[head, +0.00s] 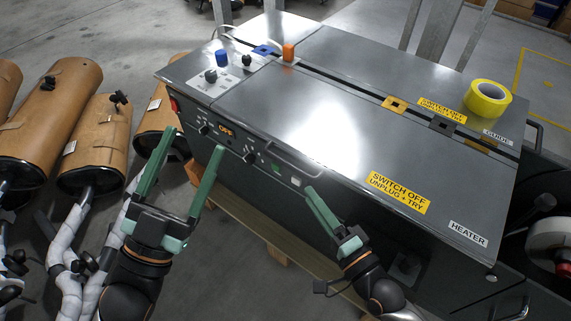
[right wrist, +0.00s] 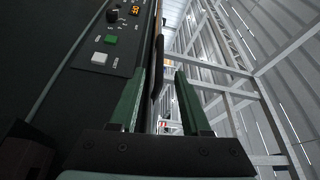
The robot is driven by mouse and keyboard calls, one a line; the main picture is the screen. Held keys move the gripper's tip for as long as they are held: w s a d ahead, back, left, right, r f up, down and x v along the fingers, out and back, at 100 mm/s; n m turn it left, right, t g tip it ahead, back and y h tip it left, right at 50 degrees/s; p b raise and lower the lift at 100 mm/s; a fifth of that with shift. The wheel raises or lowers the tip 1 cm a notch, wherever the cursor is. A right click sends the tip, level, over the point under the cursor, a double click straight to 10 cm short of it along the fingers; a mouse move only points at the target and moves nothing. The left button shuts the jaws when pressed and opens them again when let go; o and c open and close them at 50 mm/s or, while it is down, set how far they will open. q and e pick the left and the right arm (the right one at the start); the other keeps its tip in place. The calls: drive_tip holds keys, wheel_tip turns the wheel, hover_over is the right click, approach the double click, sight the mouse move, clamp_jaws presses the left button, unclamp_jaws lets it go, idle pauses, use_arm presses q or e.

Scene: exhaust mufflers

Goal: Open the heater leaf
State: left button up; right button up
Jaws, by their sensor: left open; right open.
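The heater leaf (head: 350,150) is the large grey front panel on top of the machine, labelled HEATER at its right corner. It lies flat and closed. A dark bar handle (head: 298,162) runs along its front edge. My right gripper (head: 313,192) is open just in front of that edge, below the handle. In the right wrist view a dark bar (right wrist: 157,68) shows between the two green fingers (right wrist: 161,78), apparently not gripped. Contact cannot be told. My left gripper (head: 192,141) is open and empty in front of the machine's left end.
The front panel carries knobs, an orange display (head: 227,131) and buttons. A yellow tape roll (head: 488,101) lies on the back right of the top, near the GUIDE label.

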sight(286, 161)
drive_tip(key=b+x, duration=0.2)
drive_tip(key=x, duration=0.8)
drive_tip(key=shift+w+a, duration=0.1)
drive_tip(key=shift+w, duration=0.1)
drive_tip(key=shift+w+a, duration=0.25)
drive_tip(key=shift+w, duration=0.15)
use_arm(q)
drive_tip(key=s+r+m+h, duration=0.4)
drive_tip(key=r+h, duration=0.1)
drive_tip(key=shift+s+d+r+h, duration=0.15)
drive_tip(key=shift+s+d+h, duration=0.15)
drive_tip(key=shift+d+h, duration=0.1)
use_arm(e)
clamp_jaws()
